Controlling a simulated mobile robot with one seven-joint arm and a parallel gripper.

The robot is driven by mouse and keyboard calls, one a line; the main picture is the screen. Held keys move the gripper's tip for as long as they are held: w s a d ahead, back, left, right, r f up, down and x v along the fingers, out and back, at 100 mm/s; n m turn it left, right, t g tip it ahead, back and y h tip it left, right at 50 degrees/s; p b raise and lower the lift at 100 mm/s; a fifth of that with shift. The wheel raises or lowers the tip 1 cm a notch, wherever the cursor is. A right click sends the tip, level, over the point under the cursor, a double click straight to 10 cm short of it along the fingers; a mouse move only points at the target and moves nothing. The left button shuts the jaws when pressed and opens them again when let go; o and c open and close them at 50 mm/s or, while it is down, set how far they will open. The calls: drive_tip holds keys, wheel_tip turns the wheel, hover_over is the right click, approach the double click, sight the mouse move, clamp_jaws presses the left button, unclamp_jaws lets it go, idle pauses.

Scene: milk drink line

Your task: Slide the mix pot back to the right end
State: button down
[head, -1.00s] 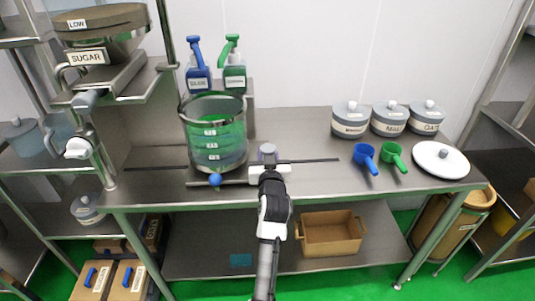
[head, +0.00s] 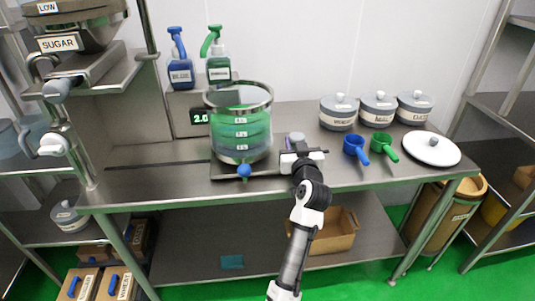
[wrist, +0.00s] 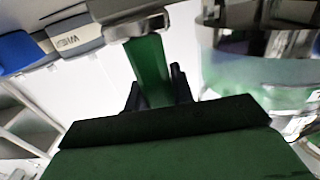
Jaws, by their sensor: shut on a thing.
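The mix pot (head: 240,128) is a clear vessel with a metal rim and white level labels, and looks green inside. It stands upright on a flat metal carriage (head: 222,171) on the bench, with a blue knob (head: 244,170) at its front. A grey-capped handle (head: 296,137) stands at the carriage's right end. My gripper (head: 302,158) is shut on this handle, and its fingers hide the lower part. In the wrist view the pot (wrist: 255,60) is at the right, and my dark fingers (wrist: 155,92) are near the middle.
A dark rail slot (head: 160,163) runs along the bench (head: 330,185). Blue (head: 356,149) and green (head: 385,147) scoops, a white lid (head: 431,149) and lidded canisters (head: 338,112) are to the right.

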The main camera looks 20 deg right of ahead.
drive_tip(key=s+d+b, duration=0.1)
drive_tip(key=d, duration=0.2)
drive_tip(key=s+d+b, duration=0.1)
drive_tip(key=d+b, duration=0.1)
drive_tip(key=d, duration=0.2)
drive_tip(key=s+d+b, duration=0.1)
drive_tip(key=d, duration=0.3)
drive_tip(key=shift+s+d+f, duration=0.1)
drive_tip(key=shift+s+d, duration=0.15)
drive_tip(key=c, duration=1.2)
unclamp_jaws()
drive_tip(key=shift+d, duration=0.2)
drive_tip(key=shift+a, duration=0.1)
drive_tip(key=shift+s+a, duration=0.15)
drive_tip(key=shift+s, duration=0.15)
drive_tip(key=b+v, duration=0.3)
drive_tip(key=v, duration=1)
drive_tip(key=shift+r, duration=0.2)
